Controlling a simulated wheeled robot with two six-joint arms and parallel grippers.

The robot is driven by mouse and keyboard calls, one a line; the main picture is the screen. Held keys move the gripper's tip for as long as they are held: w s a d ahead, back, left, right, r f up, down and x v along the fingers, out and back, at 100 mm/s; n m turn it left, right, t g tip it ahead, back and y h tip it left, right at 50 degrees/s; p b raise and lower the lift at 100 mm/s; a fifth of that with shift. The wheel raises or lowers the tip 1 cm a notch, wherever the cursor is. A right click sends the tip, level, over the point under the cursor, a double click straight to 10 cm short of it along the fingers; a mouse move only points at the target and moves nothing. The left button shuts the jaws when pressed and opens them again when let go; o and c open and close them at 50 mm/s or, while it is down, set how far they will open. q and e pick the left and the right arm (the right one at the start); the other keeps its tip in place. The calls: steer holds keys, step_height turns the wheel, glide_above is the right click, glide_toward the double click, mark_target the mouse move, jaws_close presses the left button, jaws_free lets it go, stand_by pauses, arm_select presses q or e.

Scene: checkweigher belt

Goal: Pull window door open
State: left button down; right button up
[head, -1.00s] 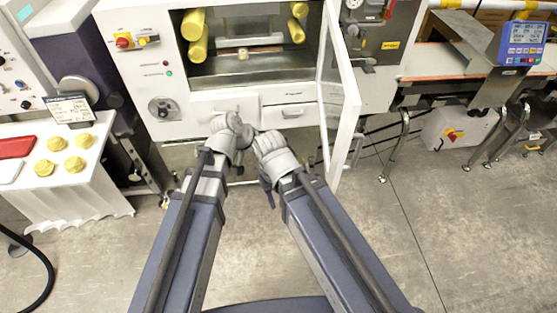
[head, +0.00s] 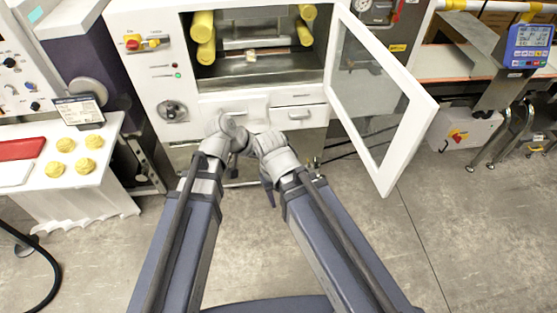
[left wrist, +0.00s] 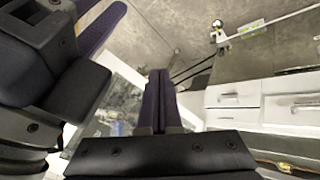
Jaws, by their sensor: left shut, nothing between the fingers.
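The window door (head: 382,100) is a white-framed glass panel hinged at the right side of the white machine's opening. In the head view it stands wide open, swung out toward the right. Part of its frame and glass seems to show behind the fingers in the left wrist view (left wrist: 108,100). My left gripper (left wrist: 160,75) is shut and empty, its dark fingers together. In the head view both wrists are close together in front of the drawers, left of the door and apart from it.
The machine (head: 140,75) has yellow rollers inside and drawers (head: 298,115) below. A white table (head: 75,190) with yellow round pieces stands at the left. A conveyor with a blue display (head: 528,45) is at the right. The floor in front is clear.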

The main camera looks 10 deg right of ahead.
arm_select(q)
steer(key=s+a+r+p, duration=0.3)
steer(key=a+r+p, duration=0.1)
steer(key=r+p, duration=0.2)
steer(key=shift+r, duration=0.25)
